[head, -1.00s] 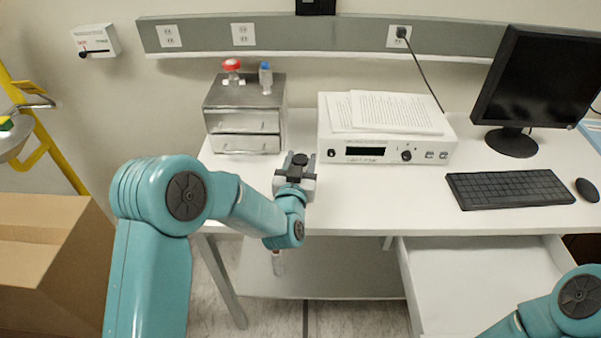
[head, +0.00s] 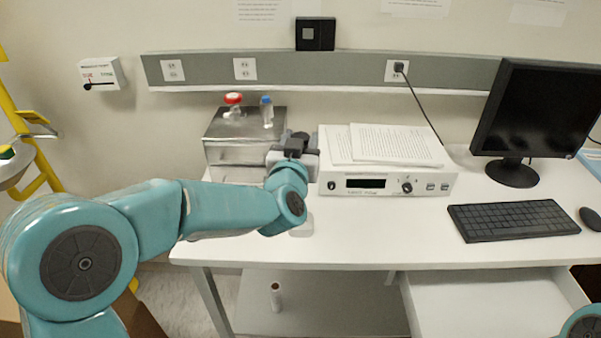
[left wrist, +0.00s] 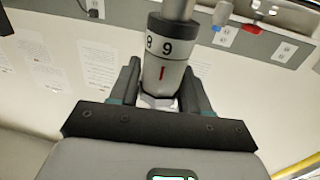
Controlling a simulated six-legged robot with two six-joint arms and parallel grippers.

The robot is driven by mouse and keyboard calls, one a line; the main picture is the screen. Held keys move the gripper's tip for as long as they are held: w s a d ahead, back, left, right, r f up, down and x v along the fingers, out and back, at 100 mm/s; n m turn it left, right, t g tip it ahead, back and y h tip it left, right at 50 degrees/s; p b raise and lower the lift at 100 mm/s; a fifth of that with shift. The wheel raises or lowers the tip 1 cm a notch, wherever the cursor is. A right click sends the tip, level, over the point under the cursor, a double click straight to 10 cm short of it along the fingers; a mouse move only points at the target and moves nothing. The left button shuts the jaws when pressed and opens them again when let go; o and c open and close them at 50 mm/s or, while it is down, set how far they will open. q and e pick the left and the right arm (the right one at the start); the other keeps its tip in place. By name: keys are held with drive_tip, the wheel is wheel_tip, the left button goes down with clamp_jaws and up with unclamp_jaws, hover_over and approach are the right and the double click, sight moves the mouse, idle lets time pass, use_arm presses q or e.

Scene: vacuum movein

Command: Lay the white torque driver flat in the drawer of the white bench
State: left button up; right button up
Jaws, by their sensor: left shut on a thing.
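In the left wrist view the white torque driver (left wrist: 165,65) stands between the fingers of my left gripper (left wrist: 158,92), which is shut on it. Its scale, with an 8, a 9 and a red mark, and its grey shank show; its lower end is hidden. In the head view my left gripper (head: 296,142) is above the bench, in front of the small metal cabinet and left of the white instrument; I cannot make out the driver there. The white bench (head: 370,230) has its drawer (head: 480,303) open at the lower right. My right gripper is out of view.
The metal cabinet (head: 222,155) carries a red-capped and a blue-capped bottle. The white instrument (head: 420,183) has papers on top. The keyboard (head: 512,219), mouse (head: 590,218) and monitor (head: 540,110) stand at the right. A white cylinder (head: 276,296) stands on the lower shelf.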

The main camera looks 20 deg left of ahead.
use_arm(q)
wheel_tip(320, 180, up, 5)
drive_tip(key=shift+r+p, duration=0.1)
drive_tip(key=shift+p, duration=0.2)
drive_tip(key=shift+r+p, duration=2.15)
drive_tip(key=shift+r, duration=0.25)
